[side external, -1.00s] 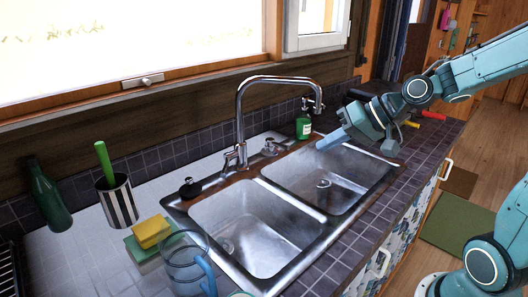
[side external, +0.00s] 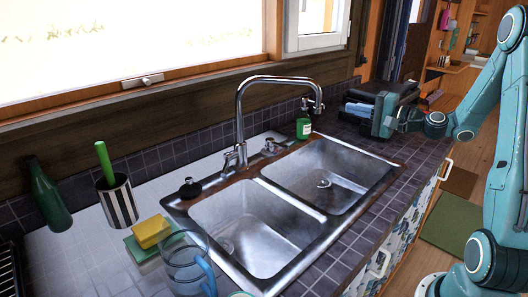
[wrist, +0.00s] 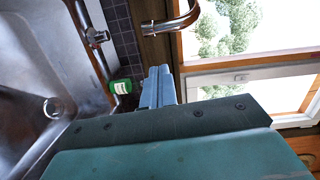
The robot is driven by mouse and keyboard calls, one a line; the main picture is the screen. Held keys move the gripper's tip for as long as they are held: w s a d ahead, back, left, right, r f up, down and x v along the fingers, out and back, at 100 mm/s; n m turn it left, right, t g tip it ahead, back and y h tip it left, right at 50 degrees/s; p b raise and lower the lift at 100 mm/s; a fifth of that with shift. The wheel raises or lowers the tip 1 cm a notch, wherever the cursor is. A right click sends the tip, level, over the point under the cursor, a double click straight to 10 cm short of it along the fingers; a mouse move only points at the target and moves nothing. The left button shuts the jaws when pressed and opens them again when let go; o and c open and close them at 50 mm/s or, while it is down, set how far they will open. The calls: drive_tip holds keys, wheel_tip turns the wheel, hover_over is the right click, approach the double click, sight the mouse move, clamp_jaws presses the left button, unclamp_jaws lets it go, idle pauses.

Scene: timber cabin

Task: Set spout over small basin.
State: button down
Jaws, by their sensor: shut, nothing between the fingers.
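The chrome gooseneck spout (side external: 241,100) rises behind the double sink and arcs right, its tip above the back edge of the far basin. Part of the curved spout also shows at the top of the wrist view (wrist: 184,18). The near basin (side external: 245,225) is on the left and the far basin (side external: 325,178) on the right; both look empty. I cannot tell for certain which is smaller. My gripper (side external: 362,108) is shut and empty over the counter right of the sink, apart from the spout. Its pale blue fingers (wrist: 158,88) are together in the wrist view.
A green soap bottle (side external: 304,128) stands behind the far basin, between spout and gripper. A striped cup with a green-handled brush (side external: 118,202), a yellow sponge (side external: 152,231) and a glass pitcher (side external: 186,262) are at the left. A window (side external: 150,50) is behind.

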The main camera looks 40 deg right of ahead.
drive_tip(key=shift+s+d+m+t+h, duration=0.15)
drive_tip(key=shift+d+m+h, duration=0.15)
drive_tip(key=shift+d, duration=0.25)
drive_tip(key=shift+s+d+m+t+h, duration=0.1)
drive_tip(key=shift+d+m+t+h, duration=0.1)
drive_tip(key=shift+d+m, duration=0.25)
drive_tip(key=w+a, duration=0.4)
drive_tip(key=w, duration=0.4)
drive_tip(key=shift+w+a, duration=0.2)
drive_tip(key=shift+a, duration=0.05)
idle(0.4)
idle(0.3)
drive_tip(key=s+a+h, duration=0.1)
drive_tip(key=s+a, duration=0.1)
drive_tip(key=a, duration=0.2)
drive_tip(key=s+a+m+h, duration=0.1)
drive_tip(key=s+a, duration=0.1)
drive_tip(key=a, duration=0.3)
drive_tip(key=shift+s+a, duration=0.2)
drive_tip(key=shift+s, duration=0.1)
drive_tip(key=shift+r, duration=0.2)
